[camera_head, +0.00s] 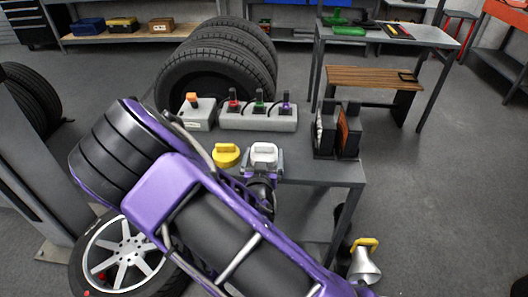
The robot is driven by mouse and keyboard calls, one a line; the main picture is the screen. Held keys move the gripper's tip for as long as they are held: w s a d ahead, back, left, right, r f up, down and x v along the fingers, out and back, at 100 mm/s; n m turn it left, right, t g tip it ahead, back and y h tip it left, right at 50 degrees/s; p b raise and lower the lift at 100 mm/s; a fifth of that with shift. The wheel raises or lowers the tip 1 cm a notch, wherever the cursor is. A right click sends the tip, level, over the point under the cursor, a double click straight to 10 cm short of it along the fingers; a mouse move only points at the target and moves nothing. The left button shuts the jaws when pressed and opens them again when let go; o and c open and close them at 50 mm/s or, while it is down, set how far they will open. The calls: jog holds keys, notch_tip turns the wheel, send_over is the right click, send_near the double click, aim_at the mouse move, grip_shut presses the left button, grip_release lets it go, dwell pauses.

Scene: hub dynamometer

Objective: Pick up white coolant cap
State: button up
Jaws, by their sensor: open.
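The white coolant cap (264,151) sits on the grey bench, right of the yellow cap (226,154). My gripper (263,161) is right at the white cap, with its grey fingers open on either side of the cap's near part. I cannot tell whether the fingers touch it. My purple and black arm covers much of the lower left and hides the near part of the bench and the cap's base.
Behind the caps stand grey blocks with coloured-topped plugs (258,115) and an orange-topped plug (193,105). A dark rack (337,130) stands at the bench's right end. Tyres (215,65) are behind. Bare bench (315,172) shows right of my gripper.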

aim_at(264, 149)
jog(key=w, duration=0.4)
jog(key=shift+f, duration=0.25)
jog(key=shift+s, duration=0.1)
jog(key=c, duration=1.3)
jog(key=shift+r, duration=0.1)
jog(key=shift+c, duration=0.2)
